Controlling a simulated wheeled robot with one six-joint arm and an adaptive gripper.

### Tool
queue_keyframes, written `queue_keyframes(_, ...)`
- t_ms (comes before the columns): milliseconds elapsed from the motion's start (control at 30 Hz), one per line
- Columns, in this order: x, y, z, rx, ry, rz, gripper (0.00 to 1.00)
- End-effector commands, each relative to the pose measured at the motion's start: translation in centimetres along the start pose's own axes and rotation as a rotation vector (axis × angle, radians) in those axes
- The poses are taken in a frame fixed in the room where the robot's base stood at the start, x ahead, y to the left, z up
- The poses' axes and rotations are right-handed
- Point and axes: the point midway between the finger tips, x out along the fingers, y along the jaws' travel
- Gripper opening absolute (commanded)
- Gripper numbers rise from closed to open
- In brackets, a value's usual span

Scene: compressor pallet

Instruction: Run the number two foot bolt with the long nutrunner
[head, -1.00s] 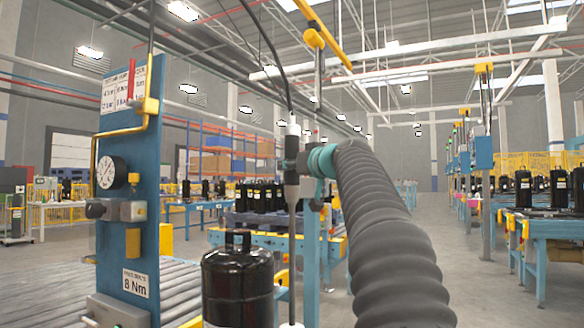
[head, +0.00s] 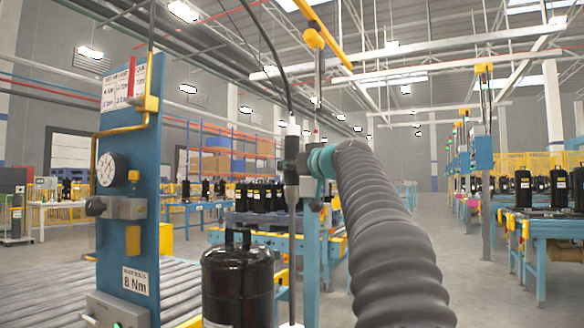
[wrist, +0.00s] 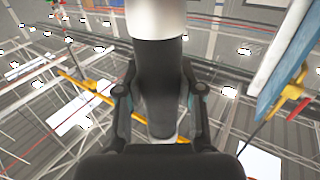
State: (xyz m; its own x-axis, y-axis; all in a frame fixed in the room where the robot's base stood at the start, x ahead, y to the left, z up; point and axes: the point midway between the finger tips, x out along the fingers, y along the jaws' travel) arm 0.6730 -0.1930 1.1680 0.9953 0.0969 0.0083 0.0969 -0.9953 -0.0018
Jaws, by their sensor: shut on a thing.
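The long nutrunner (head: 291,195) hangs upright in the head view, with a pale top, a dark body and a long thin grey shaft. Its lower end runs down to the bottom edge, just right of a black compressor (head: 237,285) with a top handle. My gripper (head: 297,165) is shut around the nutrunner's dark body. In the wrist view my gripper (wrist: 160,102) has a finger on each side of the dark nutrunner body (wrist: 158,75). The compressor's feet and the number two foot bolt are out of view, so contact at the shaft's tip cannot be told.
A blue post (head: 130,200) with a pressure gauge (head: 110,169) and an 8 Nm label stands at the left, close to the compressor. A roller conveyor (head: 55,290) lies behind it. A cable (head: 272,50) rises from the nutrunner. Blue benches (head: 545,225) stand far right.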

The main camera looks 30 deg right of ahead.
Motion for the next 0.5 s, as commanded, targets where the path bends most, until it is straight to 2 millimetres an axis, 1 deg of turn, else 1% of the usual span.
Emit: queue_keyframes(500, -0.11, -0.01, 0.49, 0.000, 0.004, 0.001, 0.00)
